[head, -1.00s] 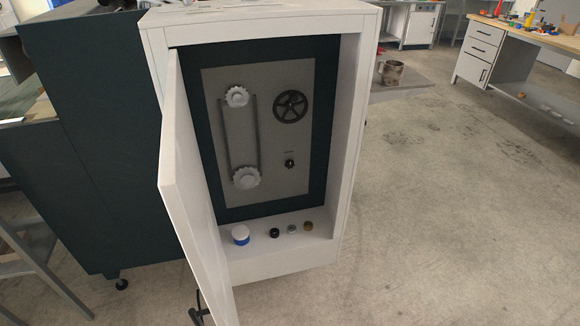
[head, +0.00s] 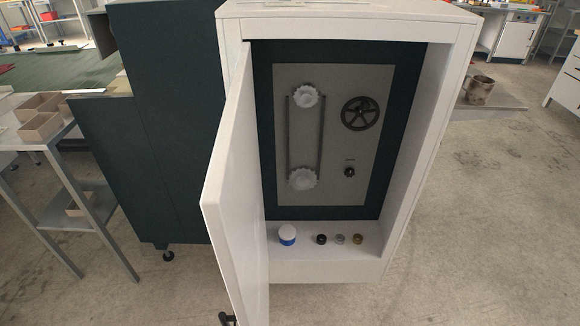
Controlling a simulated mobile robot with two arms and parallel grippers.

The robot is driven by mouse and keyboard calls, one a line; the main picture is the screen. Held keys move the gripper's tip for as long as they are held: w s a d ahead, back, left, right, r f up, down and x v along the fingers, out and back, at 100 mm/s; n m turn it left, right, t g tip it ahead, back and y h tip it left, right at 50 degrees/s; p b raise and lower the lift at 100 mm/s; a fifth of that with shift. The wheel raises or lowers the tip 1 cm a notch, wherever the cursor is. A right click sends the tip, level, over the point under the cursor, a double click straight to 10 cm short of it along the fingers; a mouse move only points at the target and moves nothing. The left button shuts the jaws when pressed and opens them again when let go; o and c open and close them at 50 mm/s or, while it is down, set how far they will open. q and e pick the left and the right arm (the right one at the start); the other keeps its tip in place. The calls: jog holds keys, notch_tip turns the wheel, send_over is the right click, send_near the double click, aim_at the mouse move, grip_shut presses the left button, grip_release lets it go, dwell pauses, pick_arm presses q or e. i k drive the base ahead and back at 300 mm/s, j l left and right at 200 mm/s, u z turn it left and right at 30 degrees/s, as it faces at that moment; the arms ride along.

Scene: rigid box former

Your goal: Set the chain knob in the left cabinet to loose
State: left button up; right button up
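The white cabinet (head: 405,170) stands in the middle of the head view with its door (head: 236,190) swung open to the left. Inside is a grey panel (head: 335,110). A small black knob (head: 349,172) sits at the panel's lower right, under a tiny label too small to read. I cannot tell the knob's setting. A chain (head: 321,138) runs around two pale sprockets, the upper one (head: 305,96) and the lower one (head: 302,179). A black spoked handwheel (head: 360,113) is above the knob. Neither of my grippers is in view.
On the cabinet floor stand a blue-and-white jar (head: 287,234) and small dark, grey and brass round parts (head: 340,239). A dark green machine body (head: 160,150) adjoins on the left. A side shelf (head: 495,105) holds a metal mug (head: 480,90). Floor at right (head: 490,230) is clear.

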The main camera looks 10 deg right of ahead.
aim_at(350, 172)
jog(key=i+l+u, duration=0.15)
jog(key=l+u, duration=0.6)
jog(key=u, duration=0.25)
jog(key=l+z, duration=0.25)
jog(key=l, duration=0.2)
jog(key=i+l+z, duration=0.1)
jog(key=l+z, duration=0.15)
jog(key=l, duration=0.2)
jog(key=i+l+z, duration=0.25)
jog(key=l, duration=0.2)
jog(key=k, duration=0.1)
